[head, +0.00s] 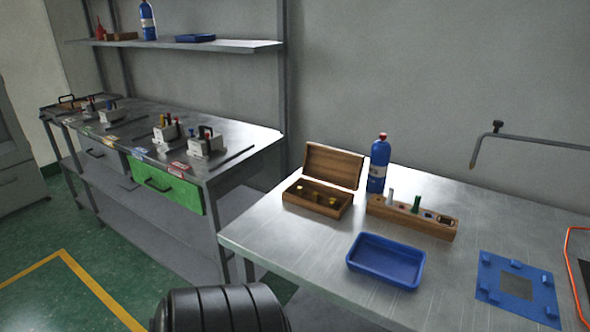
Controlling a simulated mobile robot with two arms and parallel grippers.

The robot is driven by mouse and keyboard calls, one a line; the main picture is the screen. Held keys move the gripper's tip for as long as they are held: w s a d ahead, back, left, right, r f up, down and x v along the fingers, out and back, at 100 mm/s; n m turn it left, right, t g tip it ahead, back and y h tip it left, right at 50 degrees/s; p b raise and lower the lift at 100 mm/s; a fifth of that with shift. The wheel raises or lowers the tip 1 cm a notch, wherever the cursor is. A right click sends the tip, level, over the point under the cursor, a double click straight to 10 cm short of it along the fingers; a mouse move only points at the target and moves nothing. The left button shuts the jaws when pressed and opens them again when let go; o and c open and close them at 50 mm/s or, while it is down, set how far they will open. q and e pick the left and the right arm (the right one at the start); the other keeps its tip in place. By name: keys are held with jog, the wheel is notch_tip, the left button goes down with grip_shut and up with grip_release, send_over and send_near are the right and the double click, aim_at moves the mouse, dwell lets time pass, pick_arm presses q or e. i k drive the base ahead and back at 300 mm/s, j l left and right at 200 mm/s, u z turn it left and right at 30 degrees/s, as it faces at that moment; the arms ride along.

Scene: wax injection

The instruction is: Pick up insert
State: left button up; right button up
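No thing here can be told for sure as the insert. An open wooden box (318,206) on the near metal table holds small yellowish pieces, too small to make out. To its right, a wooden block (440,231) carries a white upright piece (390,196), a green upright piece (416,204) and small dark items. Neither of my grippers is in view. A black ribbed part at the bottom edge looks like part of my own arm.
A blue tray (357,267), seemingly empty, sits at the table's front. A blue bottle (379,165) stands behind the block. A blue fixture plate (536,295) lies at right. A bench (245,142) with a green drawer (165,184) stands left. The table's front left is clear.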

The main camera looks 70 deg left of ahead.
aim_at(316, 197)
jog(key=u, duration=1.95)
